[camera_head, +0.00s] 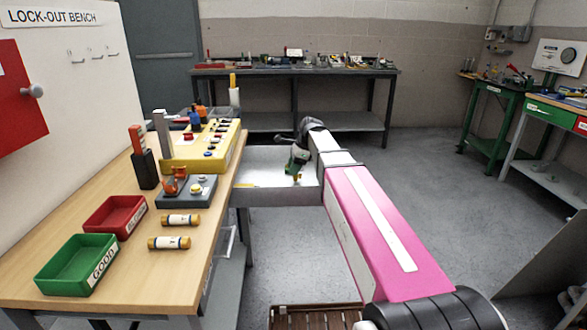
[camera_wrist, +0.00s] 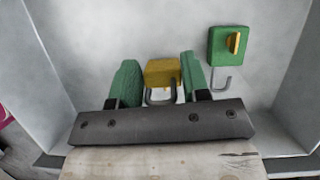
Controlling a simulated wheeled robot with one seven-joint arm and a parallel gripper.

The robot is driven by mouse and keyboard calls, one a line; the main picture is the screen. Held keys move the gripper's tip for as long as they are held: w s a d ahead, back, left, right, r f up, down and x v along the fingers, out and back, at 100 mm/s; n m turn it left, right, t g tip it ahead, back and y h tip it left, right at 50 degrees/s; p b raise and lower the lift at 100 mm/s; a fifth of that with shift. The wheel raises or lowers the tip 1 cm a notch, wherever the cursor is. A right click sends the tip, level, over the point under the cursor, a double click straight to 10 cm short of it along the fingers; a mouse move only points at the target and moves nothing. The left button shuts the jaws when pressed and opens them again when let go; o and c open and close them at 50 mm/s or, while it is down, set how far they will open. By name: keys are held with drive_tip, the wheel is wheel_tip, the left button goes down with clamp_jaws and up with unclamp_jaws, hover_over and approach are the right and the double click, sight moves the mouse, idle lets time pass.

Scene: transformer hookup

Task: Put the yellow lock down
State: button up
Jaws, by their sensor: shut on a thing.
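The yellow lock (camera_wrist: 162,70) sits between the two green fingers of my gripper (camera_wrist: 158,76) in the wrist view, its metal shackle pointing toward the gripper body. My gripper (camera_head: 298,163) is shut on it. In the head view the gripper points down into the open grey metal drawer (camera_head: 262,186) at the bench's right side, and only a small bit of yellow (camera_head: 297,178) shows under the fingers. I cannot tell whether the lock touches the drawer floor.
A green lock (camera_wrist: 224,46) with a yellow part lies in the drawer, right of my gripper. Drawer walls stand on both sides. The wooden bench (camera_head: 215,205) left of it carries a red bin (camera_head: 113,218), a green bin (camera_head: 76,265), two fuses (camera_head: 180,220) and a yellow box (camera_head: 228,150).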

drive_tip(key=shift+f, duration=0.2)
drive_tip(key=o, duration=1)
drive_tip(key=shift+o, duration=0.2)
drive_tip(key=v, duration=1.2)
drive_tip(key=shift+r, duration=0.1)
